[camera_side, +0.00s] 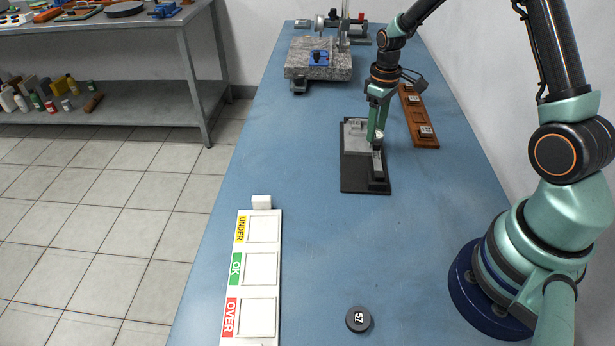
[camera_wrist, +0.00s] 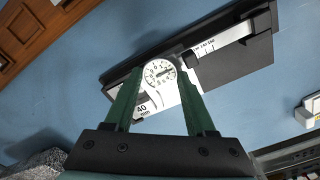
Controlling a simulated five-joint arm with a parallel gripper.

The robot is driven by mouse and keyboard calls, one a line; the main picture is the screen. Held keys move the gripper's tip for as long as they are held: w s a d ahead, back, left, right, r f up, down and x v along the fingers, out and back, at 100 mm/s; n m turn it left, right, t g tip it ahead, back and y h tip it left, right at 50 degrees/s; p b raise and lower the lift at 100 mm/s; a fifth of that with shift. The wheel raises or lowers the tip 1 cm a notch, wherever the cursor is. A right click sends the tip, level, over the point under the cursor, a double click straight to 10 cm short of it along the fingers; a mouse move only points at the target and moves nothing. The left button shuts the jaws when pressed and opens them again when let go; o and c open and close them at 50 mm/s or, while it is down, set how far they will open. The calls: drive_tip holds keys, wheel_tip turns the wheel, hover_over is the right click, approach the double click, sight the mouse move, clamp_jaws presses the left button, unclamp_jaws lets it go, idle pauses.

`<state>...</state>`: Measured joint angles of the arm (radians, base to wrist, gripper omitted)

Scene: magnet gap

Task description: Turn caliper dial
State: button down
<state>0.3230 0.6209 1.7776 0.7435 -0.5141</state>
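The caliper lies on a dark stand (camera_side: 365,184) in the middle of the bench. Its round white dial (camera_wrist: 160,73), with numbers and a needle, faces the wrist camera. The caliper's grey scale (camera_wrist: 222,49) runs to the upper right. My gripper (camera_side: 377,136) points down over the stand in the side view. In the wrist view my gripper (camera_wrist: 161,76) has its two green fingers apart, one on each side of the dial. I cannot tell whether the tips touch it.
A white tray (camera_side: 250,212) marked UNDER, OK and OVER lies at the front left. A black disc marked 57 (camera_side: 358,319) lies at the front. A brown wooden rack (camera_side: 414,112) is right of the stand, and a granite block (camera_side: 318,68) behind. The bench between tray and stand is clear.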

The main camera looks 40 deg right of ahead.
drive_tip(key=shift+m, duration=0.3)
drive_tip(key=m, duration=1.2)
drive_tip(key=shift+m, duration=2.6)
drive_tip(key=shift+c, duration=1.1)
unclamp_jaws()
